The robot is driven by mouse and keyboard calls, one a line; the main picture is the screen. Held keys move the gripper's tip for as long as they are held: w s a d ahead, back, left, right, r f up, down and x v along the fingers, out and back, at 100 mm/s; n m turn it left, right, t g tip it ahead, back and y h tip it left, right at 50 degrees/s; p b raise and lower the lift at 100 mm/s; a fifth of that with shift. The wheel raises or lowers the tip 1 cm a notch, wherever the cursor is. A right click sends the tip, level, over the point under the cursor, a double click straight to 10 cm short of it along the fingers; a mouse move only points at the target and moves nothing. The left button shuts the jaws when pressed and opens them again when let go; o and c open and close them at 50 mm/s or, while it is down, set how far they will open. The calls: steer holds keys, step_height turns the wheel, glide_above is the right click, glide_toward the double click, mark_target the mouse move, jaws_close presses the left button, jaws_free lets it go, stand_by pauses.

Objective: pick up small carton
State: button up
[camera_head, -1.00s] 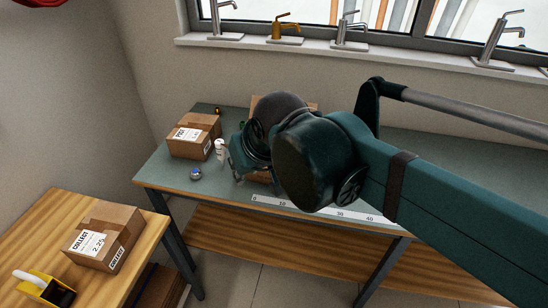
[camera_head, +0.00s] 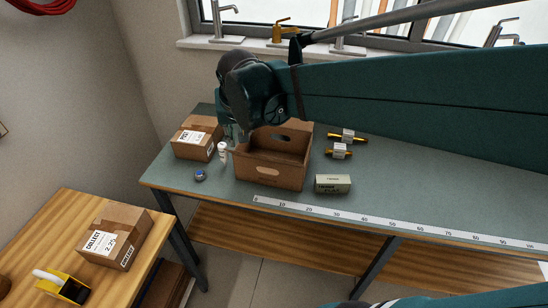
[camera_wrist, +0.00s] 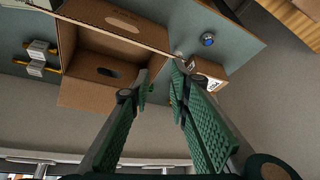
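Two brass fittings (camera_head: 345,138) lie behind the carton. The bench (camera_head: 440,185) is clear to the right.

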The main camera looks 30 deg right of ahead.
steer(key=w+d+f+m+g+p, duration=0.1)
steer(key=w+d+m+p, duration=0.3)
steer(key=w, duration=0.5)
steer(key=m+g+h+p, duration=0.1)
steer(key=h+p, duration=0.1)
steer(key=p, duration=0.3)
glide_above(245, 145)
steer(key=s+a, duration=0.2)
step_height(245, 145, down, 4)
step_height(245, 145, down, 11)
steer(key=shift+r, duration=0.2)
steer(key=shift+x, duration=1.3)
steer(key=shift+f, duration=0.15)
steer(key=shift+a+x, duration=0.2)
steer(key=shift+x, duration=2.3)
